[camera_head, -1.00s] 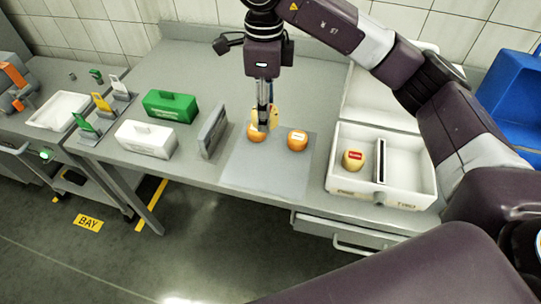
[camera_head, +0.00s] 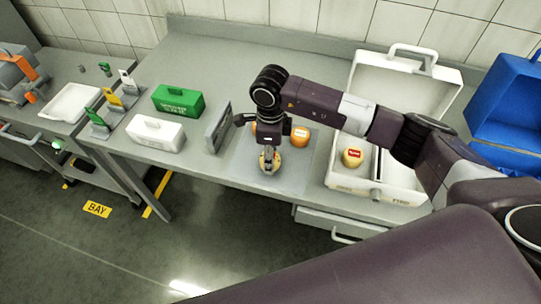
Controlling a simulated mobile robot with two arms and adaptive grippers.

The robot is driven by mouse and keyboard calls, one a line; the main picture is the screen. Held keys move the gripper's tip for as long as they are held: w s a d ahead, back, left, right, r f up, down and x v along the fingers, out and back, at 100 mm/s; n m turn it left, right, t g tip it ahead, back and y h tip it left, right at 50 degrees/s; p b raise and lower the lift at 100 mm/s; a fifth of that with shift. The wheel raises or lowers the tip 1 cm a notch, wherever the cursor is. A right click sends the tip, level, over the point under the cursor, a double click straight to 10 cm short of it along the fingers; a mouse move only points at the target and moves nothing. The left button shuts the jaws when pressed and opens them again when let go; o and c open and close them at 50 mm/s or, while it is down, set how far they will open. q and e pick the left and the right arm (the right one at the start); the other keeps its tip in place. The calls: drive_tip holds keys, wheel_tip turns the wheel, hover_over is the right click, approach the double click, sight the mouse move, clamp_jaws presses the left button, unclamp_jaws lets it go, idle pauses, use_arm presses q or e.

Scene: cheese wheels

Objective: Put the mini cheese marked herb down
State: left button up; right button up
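My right gripper (camera_head: 268,155) points down over the front part of the grey mat (camera_head: 290,182). Its fingers are around a small yellowish mini cheese (camera_head: 269,168) and look shut on it. Fingers cover part of the cheese and its marking cannot be read. I cannot tell whether it touches the mat. An orange mini cheese (camera_head: 299,138) with a pale label stands on the mat, right of the gripper. Another orange mini cheese (camera_head: 255,129) is behind the gripper, largely hidden by it. A yellow mini cheese (camera_head: 352,157) with a red label sits in the left compartment of the white case. My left gripper is not in view.
The open white case (camera_head: 405,203) with a divider stands right of the mat. A grey upright plate (camera_head: 217,130) stands left of it, then white (camera_head: 157,137) and green (camera_head: 177,102) boxes. A blue container (camera_head: 508,105) is far right. The front strip of the mat is free.

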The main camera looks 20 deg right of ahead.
drive_tip(key=shift+f, duration=0.55)
drive_tip(key=shift+f, duration=0.1)
drive_tip(key=shift+f+b, duration=0.15)
drive_tip(key=shift+b, duration=0.15)
drive_tip(key=o, duration=1.2)
